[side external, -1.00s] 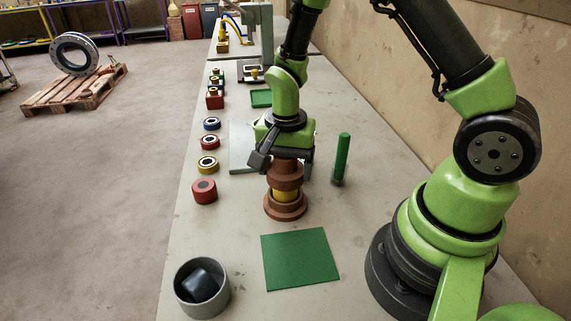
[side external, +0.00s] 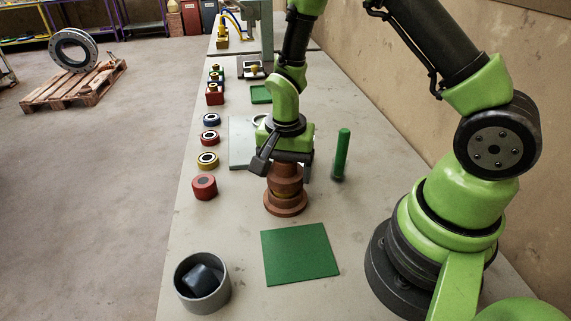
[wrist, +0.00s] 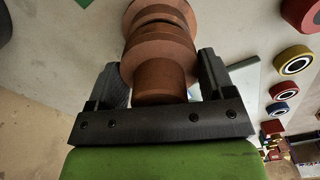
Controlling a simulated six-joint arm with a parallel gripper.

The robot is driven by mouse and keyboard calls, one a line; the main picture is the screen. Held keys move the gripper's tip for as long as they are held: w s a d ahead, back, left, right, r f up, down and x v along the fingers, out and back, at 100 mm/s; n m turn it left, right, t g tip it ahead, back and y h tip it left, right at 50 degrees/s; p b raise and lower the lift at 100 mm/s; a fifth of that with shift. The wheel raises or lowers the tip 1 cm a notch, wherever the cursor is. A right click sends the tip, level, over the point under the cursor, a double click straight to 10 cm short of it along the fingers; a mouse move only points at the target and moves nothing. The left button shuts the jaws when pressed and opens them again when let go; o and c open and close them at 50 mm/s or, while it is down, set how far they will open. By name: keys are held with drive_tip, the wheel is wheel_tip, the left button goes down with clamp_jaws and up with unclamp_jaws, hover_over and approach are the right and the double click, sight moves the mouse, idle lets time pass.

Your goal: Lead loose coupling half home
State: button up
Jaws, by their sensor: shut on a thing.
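My gripper (side external: 283,158) is shut on a reddish-brown coupling half (side external: 284,180) and holds it upright from above. In the wrist view the coupling half (wrist: 160,75) sits between the two dark fingers. Directly below it a second brown flanged coupling half (side external: 286,207) stands on the table. In the side view the held half is down close on the lower one, and no yellow shows between them. The wrist view shows a dark seam between the stacked brown rims. I cannot tell whether they are fully seated.
A green upright cylinder (side external: 342,153) stands right of my gripper. A green mat (side external: 299,254) lies in front. A grey bowl (side external: 223,300) with a dark block is front left. Table around the mat is clear.

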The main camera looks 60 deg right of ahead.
drive_tip(key=shift+f, duration=0.45)
drive_tip(key=o, duration=1.2)
wheel_tip(320, 180, up, 10)
drive_tip(key=shift+r, duration=0.1)
drive_tip(key=s+a+r+n+t, duration=0.1)
drive_tip(key=s+r+n+t, duration=0.1)
drive_tip(key=s+r+n, duration=0.1)
drive_tip(key=s+a+r+n+t+y, duration=0.1)
drive_tip(key=s+r+n+t, duration=0.1)
drive_tip(key=s+r, duration=0.4)
drive_tip(key=s+a+r+n+t+y, duration=0.1)
drive_tip(key=s+r+n+t, duration=0.2)
drive_tip(key=r, duration=0.3)
drive_tip(key=shift+s+a+r+n, duration=0.3)
drive_tip(key=shift+s+r+n, duration=0.05)
drive_tip(key=shift+s+n, duration=0.3)
